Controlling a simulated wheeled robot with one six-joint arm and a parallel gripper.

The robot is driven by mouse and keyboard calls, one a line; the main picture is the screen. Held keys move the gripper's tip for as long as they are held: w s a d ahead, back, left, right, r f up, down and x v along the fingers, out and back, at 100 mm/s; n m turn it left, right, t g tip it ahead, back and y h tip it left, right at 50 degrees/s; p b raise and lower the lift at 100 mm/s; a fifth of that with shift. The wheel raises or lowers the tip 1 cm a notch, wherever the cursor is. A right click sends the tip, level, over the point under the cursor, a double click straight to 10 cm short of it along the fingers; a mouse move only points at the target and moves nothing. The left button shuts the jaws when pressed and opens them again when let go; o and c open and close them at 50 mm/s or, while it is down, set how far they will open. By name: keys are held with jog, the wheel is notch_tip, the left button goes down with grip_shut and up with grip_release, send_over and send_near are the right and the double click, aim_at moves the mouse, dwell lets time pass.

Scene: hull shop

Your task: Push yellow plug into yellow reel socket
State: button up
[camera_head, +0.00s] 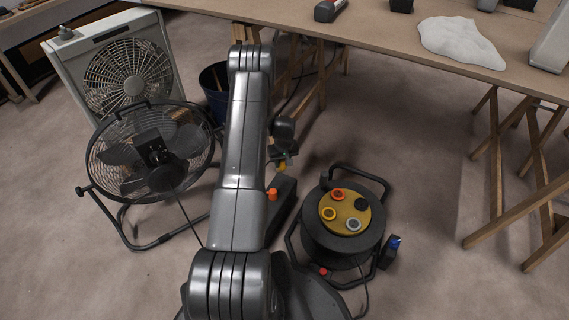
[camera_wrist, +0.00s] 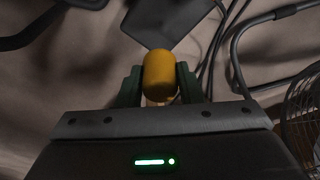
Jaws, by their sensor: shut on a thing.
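My gripper (camera_wrist: 160,86) is shut on the yellow plug (camera_wrist: 160,72), held between its two dark green fingers in the wrist view. In the head view the yellow plug (camera_head: 282,165) shows small under the dark wrist, up and left of the cable reel (camera_head: 335,243), and apart from it. The reel's yellow face (camera_head: 347,206) carries a red-ringed socket (camera_head: 338,195), a yellow-ringed socket (camera_head: 329,214), a grey-ringed socket (camera_head: 353,225) and a black round spot (camera_head: 362,204). My arm hides part of the floor left of the reel.
A dark block with an orange piece (camera_head: 272,194) is left of the reel; a small black block with a blue piece (camera_head: 395,243) is at its right. Fans (camera_head: 150,155) stand at left. The workbench (camera_head: 400,50) and wooden trestles (camera_head: 500,200) bound the back and right. Cables lie about.

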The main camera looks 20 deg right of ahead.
jog(key=s+a+r, duration=0.2)
jog(key=a+r, duration=1.2)
jog(key=s+a+r, duration=0.2)
jog(key=a+r, duration=1.2)
jog(key=r, duration=0.1)
jog(key=shift+a+r+n, duration=0.2)
jog(key=shift+n, duration=0.1)
